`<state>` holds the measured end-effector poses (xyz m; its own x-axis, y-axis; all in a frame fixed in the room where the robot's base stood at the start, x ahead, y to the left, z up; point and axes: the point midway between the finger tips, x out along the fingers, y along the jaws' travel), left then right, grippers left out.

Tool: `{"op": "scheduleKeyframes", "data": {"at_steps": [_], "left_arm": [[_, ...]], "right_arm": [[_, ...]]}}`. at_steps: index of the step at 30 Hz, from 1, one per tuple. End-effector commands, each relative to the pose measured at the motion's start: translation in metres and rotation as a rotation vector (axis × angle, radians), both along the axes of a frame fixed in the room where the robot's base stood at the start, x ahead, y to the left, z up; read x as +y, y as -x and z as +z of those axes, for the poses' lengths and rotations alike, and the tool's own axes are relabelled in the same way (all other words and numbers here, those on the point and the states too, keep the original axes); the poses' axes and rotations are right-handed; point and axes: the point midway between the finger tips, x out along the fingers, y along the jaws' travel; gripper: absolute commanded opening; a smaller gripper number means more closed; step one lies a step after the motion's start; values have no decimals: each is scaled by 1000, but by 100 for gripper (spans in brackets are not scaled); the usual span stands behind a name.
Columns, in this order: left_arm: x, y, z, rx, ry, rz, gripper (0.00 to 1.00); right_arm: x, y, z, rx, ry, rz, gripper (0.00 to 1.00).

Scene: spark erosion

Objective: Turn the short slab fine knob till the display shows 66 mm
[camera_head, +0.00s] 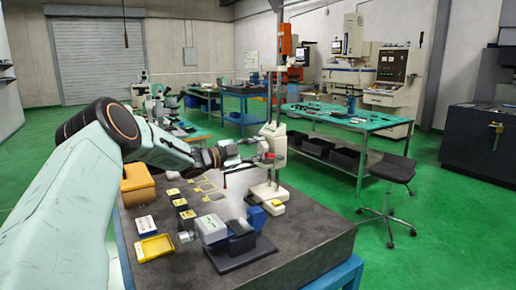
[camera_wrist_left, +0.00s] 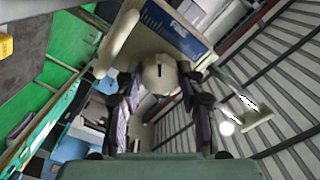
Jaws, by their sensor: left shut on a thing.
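A tall white height gauge (camera_head: 279,125) stands upright on the dark slab (camera_head: 310,228), on a pale base (camera_head: 268,192). My left gripper (camera_head: 248,158) reaches in from the left at the gauge's carriage, partway up the column. In the left wrist view, a cream round knob (camera_wrist_left: 160,76) with a dark slot sits between my left fingers (camera_wrist_left: 160,105), which are shut on it. A tan plate with a blue panel (camera_wrist_left: 180,35) is just behind the knob. No display reading is legible. My right gripper is not in view.
On the slab are a yellow tray (camera_head: 155,247), a grey-white block (camera_head: 211,229), an orange box (camera_head: 138,185) and several small boxes. A stool (camera_head: 390,170) and a green-topped table (camera_head: 345,118) stand beyond, on the right. The slab's right front is clear.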

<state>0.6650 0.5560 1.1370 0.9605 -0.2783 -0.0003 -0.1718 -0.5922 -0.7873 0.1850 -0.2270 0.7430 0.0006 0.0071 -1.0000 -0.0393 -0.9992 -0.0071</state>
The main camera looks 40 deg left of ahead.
Motion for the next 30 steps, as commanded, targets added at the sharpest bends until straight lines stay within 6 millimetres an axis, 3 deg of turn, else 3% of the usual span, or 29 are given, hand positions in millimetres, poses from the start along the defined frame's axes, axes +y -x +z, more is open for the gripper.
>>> {"op": "scheduleKeyframes", "data": {"at_steps": [2, 3, 10, 21, 30], "left_arm": [[0, 0, 1, -2, 0, 0, 7], [0, 0, 1, -2, 0, 0, 42], [0, 0, 0, -1, -1, 1, 62], [2, 2, 1, -1, 1, 3, 62], [12, 34, 2, -6, 6, 4, 62]], "right_arm": [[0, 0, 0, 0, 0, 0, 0], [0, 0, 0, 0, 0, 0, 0], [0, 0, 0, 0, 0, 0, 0], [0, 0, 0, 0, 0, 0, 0], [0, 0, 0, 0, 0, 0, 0]]}}
